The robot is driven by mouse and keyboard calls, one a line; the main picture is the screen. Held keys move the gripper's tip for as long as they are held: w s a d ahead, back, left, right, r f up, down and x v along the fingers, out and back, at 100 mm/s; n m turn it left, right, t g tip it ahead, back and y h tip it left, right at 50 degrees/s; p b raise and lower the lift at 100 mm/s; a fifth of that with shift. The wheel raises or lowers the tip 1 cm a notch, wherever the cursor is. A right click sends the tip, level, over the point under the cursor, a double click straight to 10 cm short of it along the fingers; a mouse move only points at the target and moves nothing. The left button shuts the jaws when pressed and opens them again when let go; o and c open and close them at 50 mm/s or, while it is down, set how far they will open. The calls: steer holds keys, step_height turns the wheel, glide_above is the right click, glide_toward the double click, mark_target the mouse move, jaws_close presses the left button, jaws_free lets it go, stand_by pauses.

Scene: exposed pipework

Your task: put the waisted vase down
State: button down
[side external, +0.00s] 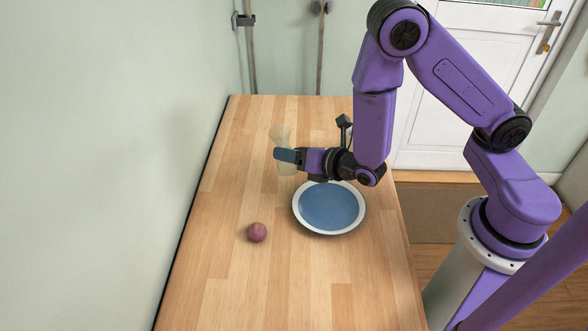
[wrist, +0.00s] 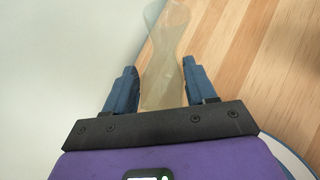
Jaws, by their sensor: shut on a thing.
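The waisted vase (side external: 281,134) is pale, see-through and yellowish, narrow in the middle and wider at its ends. My gripper (side external: 284,155) is shut on it near its waist, at the far half of the wooden table. The vase looks roughly upright in the side view. In the wrist view the vase (wrist: 166,60) stands between the two blue fingers of my gripper (wrist: 162,88). Part of the vase is hidden behind the fingers in the side view. I cannot tell whether its base touches the table.
A blue plate with a white rim (side external: 330,229) lies on the wooden table (side external: 215,290), below and to the right of my gripper. The wall (side external: 110,130) runs along the table's left edge. The near table is clear.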

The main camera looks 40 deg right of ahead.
steer(key=shift+f, duration=2)
steer(key=shift+f, duration=0.15)
steer(key=shift+c, duration=1.8)
jaws_free()
